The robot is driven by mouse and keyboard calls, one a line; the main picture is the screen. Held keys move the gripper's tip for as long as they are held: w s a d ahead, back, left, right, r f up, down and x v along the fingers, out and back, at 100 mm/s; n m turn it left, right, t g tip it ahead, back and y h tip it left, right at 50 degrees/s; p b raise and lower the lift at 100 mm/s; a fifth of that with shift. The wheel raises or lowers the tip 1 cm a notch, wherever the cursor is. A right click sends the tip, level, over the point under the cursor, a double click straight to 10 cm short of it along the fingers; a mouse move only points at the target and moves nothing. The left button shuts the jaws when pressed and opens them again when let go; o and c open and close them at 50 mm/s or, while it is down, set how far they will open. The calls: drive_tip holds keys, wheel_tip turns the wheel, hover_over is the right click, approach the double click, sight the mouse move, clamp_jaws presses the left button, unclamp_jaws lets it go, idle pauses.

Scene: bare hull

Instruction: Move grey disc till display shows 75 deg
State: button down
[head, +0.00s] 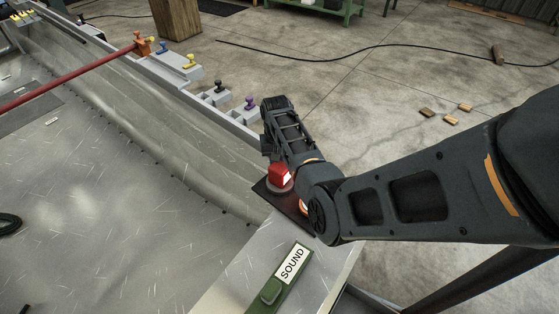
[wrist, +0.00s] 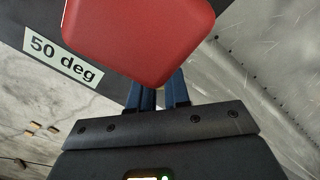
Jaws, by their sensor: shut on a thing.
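A red block-shaped knob (head: 279,174) stands on the grey disc (head: 272,188) at the hull's corner in the head view. Its red top (wrist: 138,38) fills the upper middle of the wrist view. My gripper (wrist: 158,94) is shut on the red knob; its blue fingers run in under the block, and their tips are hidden. In the wrist view a white display label reads "50 deg" (wrist: 63,60), left of the knob. The disc itself is mostly covered by the knob and my arm.
A dark plate (head: 293,212) lies under the disc. A green "SOUND" box (head: 285,278) sits nearer on the ledge. Coloured knobs (head: 220,88) line the hull edge beyond. A red bar (head: 75,75) crosses at the left. Small wooden blocks (head: 450,118) lie on the floor.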

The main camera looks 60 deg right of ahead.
drive_tip(key=shift+w+a+n+p, duration=0.2)
drive_tip(key=shift+w+a+n, duration=0.1)
drive_tip(key=shift+n, duration=0.45)
drive_tip(key=shift+w+a+n+p, duration=0.25)
drive_tip(key=shift+a+n, duration=0.05)
drive_tip(key=shift+n, duration=0.5)
drive_tip(key=shift+w+a+n+p, duration=0.2)
drive_tip(key=shift+w+a+n, duration=0.1)
drive_tip(key=shift+n, duration=0.45)
drive_tip(key=shift+a, duration=0.15)
drive_tip(key=c, duration=1.1)
unclamp_jaws()
wheel_tip(320, 180, up, 8)
drive_tip(key=shift+f, duration=0.1)
drive_tip(key=shift+w, duration=0.1)
